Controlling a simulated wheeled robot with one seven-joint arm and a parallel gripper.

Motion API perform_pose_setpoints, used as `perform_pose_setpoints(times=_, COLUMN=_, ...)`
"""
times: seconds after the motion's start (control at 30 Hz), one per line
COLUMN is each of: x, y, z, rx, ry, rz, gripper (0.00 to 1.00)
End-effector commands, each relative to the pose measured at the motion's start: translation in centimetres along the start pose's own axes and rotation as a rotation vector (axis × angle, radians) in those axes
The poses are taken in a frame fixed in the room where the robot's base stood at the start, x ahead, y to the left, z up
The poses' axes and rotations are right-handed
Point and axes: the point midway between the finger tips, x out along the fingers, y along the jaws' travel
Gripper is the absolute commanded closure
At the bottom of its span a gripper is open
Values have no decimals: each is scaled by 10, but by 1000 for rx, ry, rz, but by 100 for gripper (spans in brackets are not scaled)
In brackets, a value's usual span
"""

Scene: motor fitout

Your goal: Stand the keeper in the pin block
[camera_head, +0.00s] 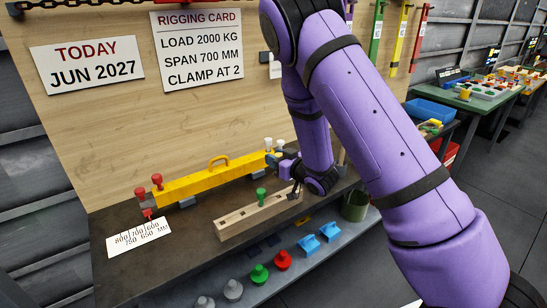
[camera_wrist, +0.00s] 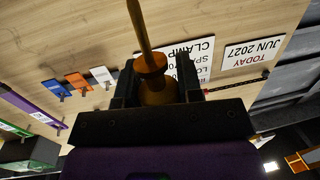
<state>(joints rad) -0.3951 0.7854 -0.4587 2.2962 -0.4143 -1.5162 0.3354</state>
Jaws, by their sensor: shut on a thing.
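The pin block (camera_head: 240,221) is a long pale wooden block on the dark bench, with a green pin (camera_head: 261,195) standing in it. My gripper (camera_head: 279,160) is low over the bench, behind the block and near the right end of the yellow beam. In the wrist view my gripper (camera_wrist: 156,88) is shut on an orange-brown pin with a collar and a long thin shaft, which I take to be the keeper (camera_wrist: 152,64). The keeper cannot be made out in the head view. The block is not visible in the wrist view.
A yellow beam (camera_head: 190,184) with a handle and red and white pins lies behind the block. Blue, red, green and grey pieces stand on the lower front shelf (camera_head: 330,247). A dark green cup (camera_head: 355,205) stands right of the block. A sign-covered board (camera_head: 120,120) rises behind.

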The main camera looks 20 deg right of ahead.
Motion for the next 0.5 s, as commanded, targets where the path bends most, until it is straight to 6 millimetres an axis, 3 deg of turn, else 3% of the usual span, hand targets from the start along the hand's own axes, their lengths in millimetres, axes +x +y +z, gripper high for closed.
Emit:
perform_pose_setpoints(times=0.27, x=-1, y=1, z=-1, rx=1, ry=2, rz=1, gripper=100)
perform_pose_setpoints(times=0.5, x=1, y=0, z=20, rx=0, ry=-2, rz=-1, gripper=100)
